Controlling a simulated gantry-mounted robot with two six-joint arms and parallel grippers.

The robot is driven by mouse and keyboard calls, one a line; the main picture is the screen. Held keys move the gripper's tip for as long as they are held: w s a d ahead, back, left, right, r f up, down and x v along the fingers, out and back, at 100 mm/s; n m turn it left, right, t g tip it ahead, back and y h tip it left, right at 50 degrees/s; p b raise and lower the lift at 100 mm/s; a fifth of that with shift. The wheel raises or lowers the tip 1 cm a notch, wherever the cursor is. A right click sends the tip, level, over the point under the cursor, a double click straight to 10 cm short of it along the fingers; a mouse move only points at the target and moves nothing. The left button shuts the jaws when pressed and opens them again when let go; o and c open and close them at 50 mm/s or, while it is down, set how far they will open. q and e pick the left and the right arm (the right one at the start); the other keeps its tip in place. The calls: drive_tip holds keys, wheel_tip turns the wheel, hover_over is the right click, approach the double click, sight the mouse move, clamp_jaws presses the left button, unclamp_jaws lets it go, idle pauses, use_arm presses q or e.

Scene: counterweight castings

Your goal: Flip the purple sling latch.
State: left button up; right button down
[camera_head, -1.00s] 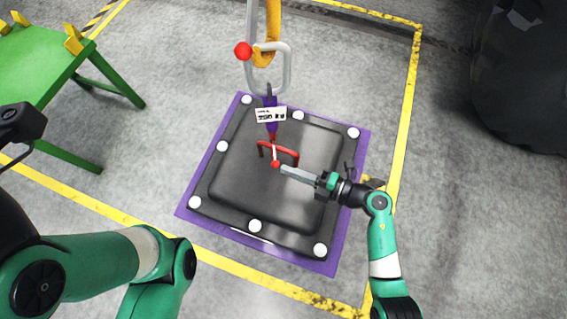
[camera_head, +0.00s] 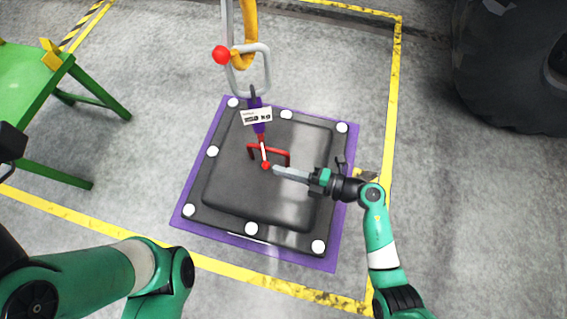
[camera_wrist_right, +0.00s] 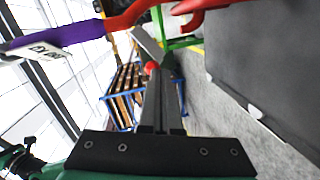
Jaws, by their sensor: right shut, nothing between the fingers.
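The purple sling (camera_head: 259,128) with a white label hangs from a grey ring to the black casting (camera_head: 232,197). At its lower end is a red hook at the casting's red handle (camera_head: 285,158). A pale latch lever (camera_head: 264,152) ends in a red ball (camera_head: 265,165). My right gripper (camera_head: 275,169) is shut and empty, its tips close beside this ball on the right. In the right wrist view the ball (camera_wrist_right: 151,66) shows at the fingertips (camera_wrist_right: 158,85); I cannot tell if they touch.
Above, a yellow crane hook (camera_head: 246,50) holds the grey ring (camera_head: 264,75), beside another red ball (camera_head: 221,54). The casting lies on a purple mat (camera_head: 180,205) inside yellow floor lines. A green table (camera_head: 25,85) stands left; a big tyre (camera_head: 500,75) right.

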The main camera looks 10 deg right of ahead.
drive_tip(key=shift+d+r, duration=0.1)
idle(0.3)
drive_tip(key=p+v, duration=0.4)
drive_tip(key=v, duration=0.7)
drive_tip(key=shift+s, duration=0.2)
drive_tip(key=shift+d, duration=0.15)
